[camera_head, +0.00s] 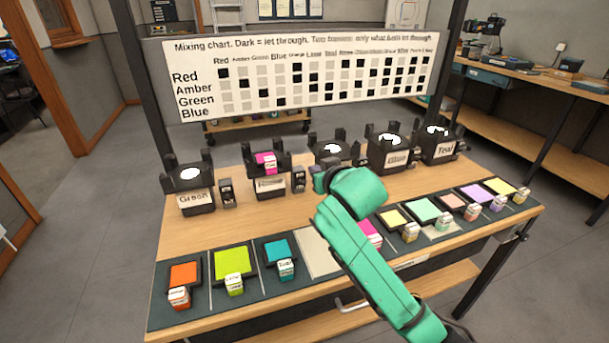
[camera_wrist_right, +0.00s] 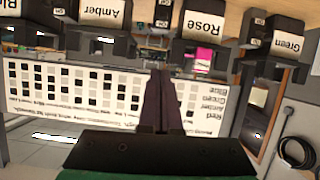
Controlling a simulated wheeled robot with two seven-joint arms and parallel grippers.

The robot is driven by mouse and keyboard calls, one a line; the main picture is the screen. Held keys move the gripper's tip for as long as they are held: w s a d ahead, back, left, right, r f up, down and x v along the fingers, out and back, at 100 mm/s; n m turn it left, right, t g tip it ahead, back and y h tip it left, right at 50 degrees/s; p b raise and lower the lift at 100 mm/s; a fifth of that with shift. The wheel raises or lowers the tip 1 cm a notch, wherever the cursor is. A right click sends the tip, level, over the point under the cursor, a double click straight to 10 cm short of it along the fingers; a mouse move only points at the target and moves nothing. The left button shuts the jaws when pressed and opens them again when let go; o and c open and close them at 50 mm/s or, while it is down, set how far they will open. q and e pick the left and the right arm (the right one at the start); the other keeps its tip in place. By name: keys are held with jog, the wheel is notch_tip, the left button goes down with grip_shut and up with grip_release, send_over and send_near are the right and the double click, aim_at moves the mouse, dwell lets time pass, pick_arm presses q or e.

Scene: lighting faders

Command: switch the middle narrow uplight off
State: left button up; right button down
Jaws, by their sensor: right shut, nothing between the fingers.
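The middle uplight (camera_head: 332,150) is a black lamp with a glowing white top, third in the row at the back of the bench. My right arm covers its label in the head view; the label Amber (camera_wrist_right: 108,12) shows in the upside-down right wrist view. A small black switch box (camera_head: 298,181) stands between it and the Rose uplight (camera_head: 268,180); a switch box with a white label also shows in the right wrist view (camera_wrist_right: 162,12). My right gripper (camera_head: 324,176) is shut and empty, just in front of the middle uplight. I cannot tell whether it touches anything.
The Green (camera_head: 196,199), Blue (camera_head: 396,158) and Teal (camera_head: 442,150) uplights glow white in the same row. A pink filter lies on Rose. Coloured filters with tags lie on the dark front strip (camera_head: 208,314). A mixing chart (camera_head: 300,75) stands behind. Bare wood lies front left of Rose.

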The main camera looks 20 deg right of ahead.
send_over(302, 182)
notch_tip(302, 182, down, 4)
jog(key=f, duration=0.1)
pick_arm(q)
jog(key=shift+w+f, duration=0.15)
jog(key=shift+f, duration=0.05)
pick_arm(e)
jog(key=f, duration=0.1)
jog(key=s+f, duration=0.1)
jog(key=f, duration=0.1)
jog(key=shift+s+d+f, duration=0.1)
jog(key=shift+s+d, duration=0.2)
jog(key=shift+d, duration=0.05)
